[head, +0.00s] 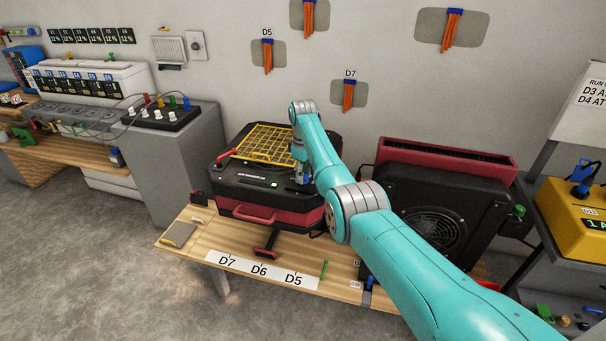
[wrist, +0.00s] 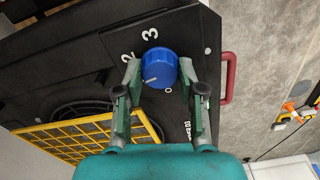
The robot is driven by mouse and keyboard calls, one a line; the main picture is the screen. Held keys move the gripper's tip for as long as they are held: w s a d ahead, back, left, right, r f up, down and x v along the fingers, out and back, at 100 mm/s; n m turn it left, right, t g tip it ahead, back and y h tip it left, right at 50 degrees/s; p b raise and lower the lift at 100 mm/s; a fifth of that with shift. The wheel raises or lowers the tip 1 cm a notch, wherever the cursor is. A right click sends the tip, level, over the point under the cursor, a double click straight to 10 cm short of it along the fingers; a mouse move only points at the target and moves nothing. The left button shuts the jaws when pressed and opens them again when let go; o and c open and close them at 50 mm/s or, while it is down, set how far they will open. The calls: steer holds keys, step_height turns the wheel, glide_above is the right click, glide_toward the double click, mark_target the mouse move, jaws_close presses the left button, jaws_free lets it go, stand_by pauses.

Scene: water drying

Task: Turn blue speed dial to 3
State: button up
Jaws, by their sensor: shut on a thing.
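The blue speed dial (wrist: 158,67) sits on the black top panel of the drying machine (wrist: 95,65). White numerals 2 and 3 are beside it, with a 0 at its lower right. A short white mark on the dial lies toward its lower left; I cannot tell exactly which number it points to. My gripper (wrist: 158,74) is shut on the dial, one finger on each side. In the head view my gripper (head: 302,176) reaches down onto the right part of the machine (head: 245,190), and the dial is mostly hidden behind my arm.
A yellow grille (head: 268,143) covers the machine's top left of my gripper. A red handle (wrist: 227,78) stands beside the panel. A black fan unit with red trim (head: 440,205) is close on the right. The wooden table (head: 205,240) carries a D7, D6, D5 strip in front.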

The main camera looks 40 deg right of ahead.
steer(key=m, duration=0.5)
steer(key=shift+m, duration=0.3)
steer(key=m, duration=1.3)
steer(key=shift+m, duration=0.4)
steer(key=o, duration=1.1)
steer(key=shift+o, duration=0.2)
step_height(320, 180, up, 12)
